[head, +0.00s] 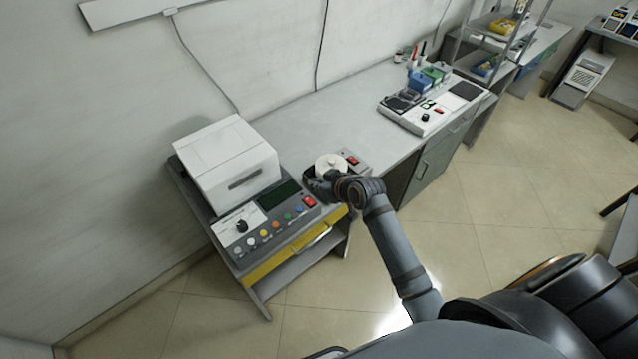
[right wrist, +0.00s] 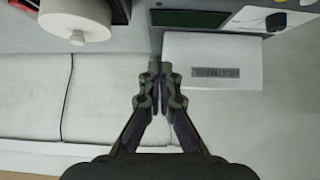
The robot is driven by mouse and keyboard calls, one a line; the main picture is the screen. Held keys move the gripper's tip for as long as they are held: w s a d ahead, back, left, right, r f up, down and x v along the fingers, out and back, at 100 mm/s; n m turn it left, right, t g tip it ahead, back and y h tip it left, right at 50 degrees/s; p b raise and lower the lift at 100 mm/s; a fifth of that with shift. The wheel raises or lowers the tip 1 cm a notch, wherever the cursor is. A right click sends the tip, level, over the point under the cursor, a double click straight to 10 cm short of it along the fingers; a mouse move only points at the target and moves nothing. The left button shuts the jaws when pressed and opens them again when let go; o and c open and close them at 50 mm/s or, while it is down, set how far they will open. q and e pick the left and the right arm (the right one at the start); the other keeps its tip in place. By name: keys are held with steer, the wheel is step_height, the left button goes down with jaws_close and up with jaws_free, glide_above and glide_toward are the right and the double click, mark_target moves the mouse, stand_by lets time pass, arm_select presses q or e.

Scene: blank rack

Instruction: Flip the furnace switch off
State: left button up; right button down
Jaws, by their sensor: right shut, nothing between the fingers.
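A white box-shaped furnace (head: 228,160) stands on the left end of the bench, with a grey control panel (head: 262,226) in front of it. The panel has a dark display, a dial, a row of coloured buttons and a red switch (head: 310,201) at its right end. Whether the switch is on or off is too small to tell. My right gripper (head: 322,185) is beside the panel's right end, close to the red switch; contact cannot be told. In the right wrist view the gripper (right wrist: 158,68) is shut and empty, near the panel's edge (right wrist: 200,32). My left gripper is not seen.
A white round pot (head: 330,163) sits on a small grey unit with another red switch (head: 352,160), just behind my right gripper. A white device (head: 425,110) and coloured boxes stand farther along the bench. The bench between is clear.

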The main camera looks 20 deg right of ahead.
steer(key=shift+s+d+r, duration=0.25)
steer(key=shift+s+r, duration=0.45)
steer(key=shift+r, duration=0.3)
steer(key=s+d+f+m+g+h+b, duration=0.15)
steer(key=s+f, duration=0.25)
steer(key=f, duration=0.6)
steer(key=s+d+f+m+g, duration=0.1)
steer(key=s+d+f, duration=0.2)
steer(key=f, duration=0.7)
steer(key=s+d+f+m+g+h, duration=0.15)
steer(key=s+f, duration=0.25)
steer(key=f, duration=0.6)
steer(key=s+d+f+g, duration=0.1)
steer(key=s+f, duration=0.5)
steer(key=s, duration=0.5)
steer(key=s+d+f+g+b, duration=0.1)
steer(key=s+f+g, duration=0.1)
steer(key=s+f, duration=0.5)
steer(key=s+d+f+g+h+b, duration=0.1)
steer(key=s+f, duration=0.6)
steer(key=s, duration=0.7)
steer(key=shift+s+n+g, duration=0.3)
steer(key=shift+f, duration=0.1)
